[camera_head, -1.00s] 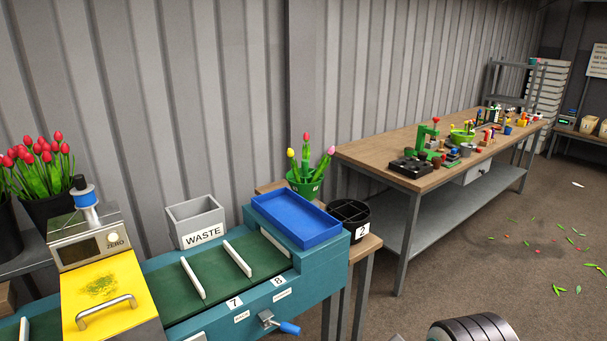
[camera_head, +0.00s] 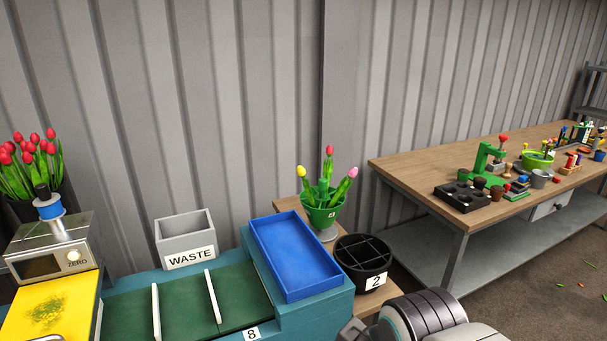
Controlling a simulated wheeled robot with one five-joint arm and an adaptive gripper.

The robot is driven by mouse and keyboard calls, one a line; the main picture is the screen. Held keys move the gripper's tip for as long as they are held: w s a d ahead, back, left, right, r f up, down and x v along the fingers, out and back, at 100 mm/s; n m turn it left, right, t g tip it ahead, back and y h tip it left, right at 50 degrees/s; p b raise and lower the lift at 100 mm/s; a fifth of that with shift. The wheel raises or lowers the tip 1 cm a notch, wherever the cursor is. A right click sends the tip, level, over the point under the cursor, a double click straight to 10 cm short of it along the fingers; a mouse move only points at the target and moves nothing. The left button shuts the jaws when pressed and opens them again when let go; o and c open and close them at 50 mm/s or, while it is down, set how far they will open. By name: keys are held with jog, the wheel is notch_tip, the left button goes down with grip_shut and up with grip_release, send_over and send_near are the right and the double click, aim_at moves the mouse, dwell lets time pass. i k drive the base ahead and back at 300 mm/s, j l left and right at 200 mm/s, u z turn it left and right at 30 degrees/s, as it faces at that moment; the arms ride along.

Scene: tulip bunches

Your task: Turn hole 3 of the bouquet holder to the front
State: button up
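The bouquet holder is a green pot-like holder (camera_head: 321,216) on a pale foot, standing on a wooden stand behind the blue tray. Yellow, red and pink tulips (camera_head: 328,172) stand in it around a green middle post. The fingers of my gripper are not visible.
A blue tray (camera_head: 294,254) sits on the conveyor's end, left of the holder. A black divided bucket (camera_head: 364,263) marked 2 stands close at its front right. A grey WASTE bin (camera_head: 186,240) is further left. A wooden workbench (camera_head: 420,178) with tools is at right.

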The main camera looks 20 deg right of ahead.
aim_at(321, 218)
jog(key=i+l+u, duration=0.15)
jog(key=l+u, duration=0.3)
jog(key=l, duration=0.7)
jog(key=l+u, duration=0.45)
jog(key=l, duration=0.65)
jog(key=k, duration=0.05)
